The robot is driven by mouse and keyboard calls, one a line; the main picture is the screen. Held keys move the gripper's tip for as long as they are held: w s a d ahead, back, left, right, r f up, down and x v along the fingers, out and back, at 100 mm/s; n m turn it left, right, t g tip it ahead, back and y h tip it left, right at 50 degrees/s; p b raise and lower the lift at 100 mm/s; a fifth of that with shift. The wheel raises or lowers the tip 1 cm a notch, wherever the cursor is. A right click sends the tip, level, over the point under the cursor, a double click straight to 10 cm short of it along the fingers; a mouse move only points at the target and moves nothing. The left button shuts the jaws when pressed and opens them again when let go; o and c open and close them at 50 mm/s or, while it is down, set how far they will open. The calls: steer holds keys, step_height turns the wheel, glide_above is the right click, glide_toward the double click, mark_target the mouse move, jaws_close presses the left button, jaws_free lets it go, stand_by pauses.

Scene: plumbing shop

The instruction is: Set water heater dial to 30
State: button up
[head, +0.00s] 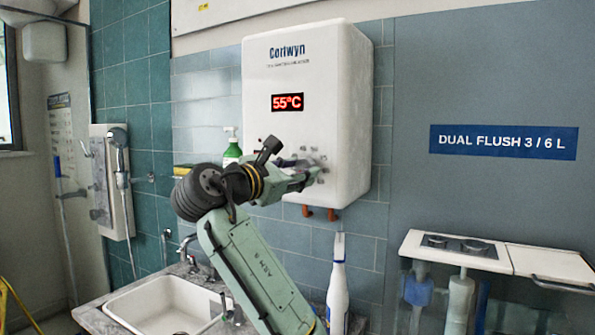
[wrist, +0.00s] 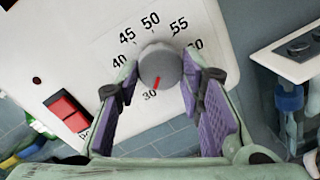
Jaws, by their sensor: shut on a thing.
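The white Corlwyn water heater (head: 308,70) hangs on the tiled wall, and its red display (head: 288,102) reads 55°C. In the wrist view the round grey dial (wrist: 160,62) sits on the heater's white face (wrist: 75,45). Its red mark points down and slightly left, toward the printed 30. Numbers 40, 45, 50 and 55 show around it; the label to the right is partly hidden. My gripper (wrist: 161,70) is shut on the dial, one purple-padded finger on each side. In the head view my gripper (head: 312,172) is at the heater's lower front and hides the dial.
A red rocker switch (wrist: 68,113) is left of the dial. A green bottle (head: 232,150) stands left of the heater. A white cistern unit (head: 455,250) is at right.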

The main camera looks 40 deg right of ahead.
steer(key=shift+n, duration=0.4)
steer(key=o, duration=1.2)
steer(key=shift+c, duration=0.2)
steer(key=shift+a, duration=0.15)
steer(key=v, duration=1.1)
steer(key=shift+a, duration=0.35)
steer(key=shift+s+f, duration=0.1)
